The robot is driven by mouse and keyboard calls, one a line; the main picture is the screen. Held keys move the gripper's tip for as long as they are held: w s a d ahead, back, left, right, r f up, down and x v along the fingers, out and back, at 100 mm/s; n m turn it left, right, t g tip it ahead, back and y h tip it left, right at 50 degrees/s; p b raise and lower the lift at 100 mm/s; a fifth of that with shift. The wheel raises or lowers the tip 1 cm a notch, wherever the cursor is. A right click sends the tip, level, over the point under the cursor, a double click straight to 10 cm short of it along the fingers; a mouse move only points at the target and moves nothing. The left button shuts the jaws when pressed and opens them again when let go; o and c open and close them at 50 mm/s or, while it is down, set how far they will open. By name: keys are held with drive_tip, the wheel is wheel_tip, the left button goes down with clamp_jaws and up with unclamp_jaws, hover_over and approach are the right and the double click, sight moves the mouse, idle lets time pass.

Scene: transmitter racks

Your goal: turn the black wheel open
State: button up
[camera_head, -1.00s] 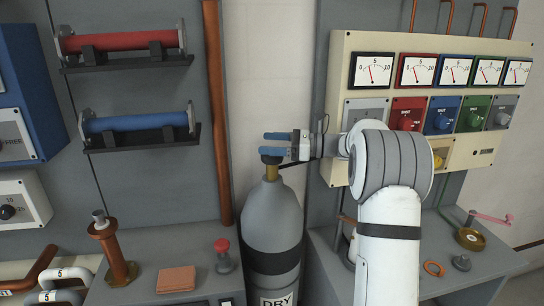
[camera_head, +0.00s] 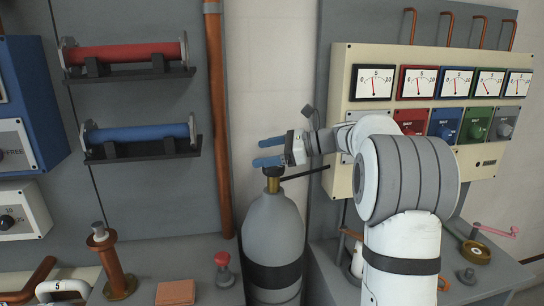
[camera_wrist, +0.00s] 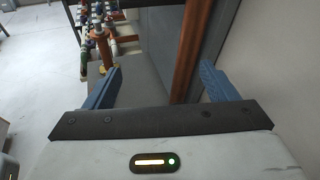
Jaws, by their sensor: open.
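The black wheel (camera_head: 273,171) sits on the brass neck at the top of a grey gas cylinder (camera_head: 272,228). It is small in the head view, and its turned position cannot be told. My gripper (camera_head: 264,151), with blue fingers, is open and points left, just above the wheel. The lower finger is close over the wheel's top; I cannot tell whether they touch. In the wrist view my gripper (camera_wrist: 160,85) shows its fingers wide apart with nothing held between them. The wheel does not show in that view.
A thin dark bar (camera_head: 307,173) runs right from the cylinder's neck. A copper pipe (camera_head: 217,120) stands left of the cylinder. The gauge panel (camera_head: 425,120) is at right, partly behind my arm. A red knob (camera_head: 222,259) stands on the left bench.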

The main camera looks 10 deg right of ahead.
sight(279, 172)
drive_tip(key=s+d+f+n+h, duration=0.2)
drive_tip(key=s+f+n+h, duration=0.75)
drive_tip(key=s+f, duration=0.35)
drive_tip(key=w+d+r+n+t+h+b, duration=0.1)
drive_tip(key=w+d+n+t+h, duration=0.35)
drive_tip(key=d+h, duration=0.4)
drive_tip(key=w+a+r+n+t+y, duration=0.1)
drive_tip(key=r+n+t+y, duration=0.1)
drive_tip(key=n+y, duration=0.1)
drive_tip(key=w+a+r+n+t+y, duration=0.1)
drive_tip(key=w+a+n+t+y, duration=0.1)
drive_tip(key=n+t, duration=0.1)
drive_tip(key=w+a+r+n+t+y+b, duration=0.1)
drive_tip(key=w+a+r+n+t+y, duration=0.1)
drive_tip(key=n+y, duration=0.1)
drive_tip(key=shift+a+r+y, duration=0.2)
drive_tip(key=shift+r+y, duration=0.1)
drive_tip(key=shift+r, duration=0.05)
drive_tip(key=shift+w+a+r+n+t+y, duration=0.15)
drive_tip(key=shift+a+r+n+t+y, duration=0.1)
drive_tip(key=shift+a+n+y, duration=0.2)
drive_tip(key=shift+w+a, duration=0.15)
drive_tip(key=shift+w, duration=0.15)
drive_tip(key=p+x, duration=0.1)
drive_tip(key=x, duration=0.6)
drive_tip(key=shift+p, duration=0.35)
drive_tip(key=shift+s, duration=0.1)
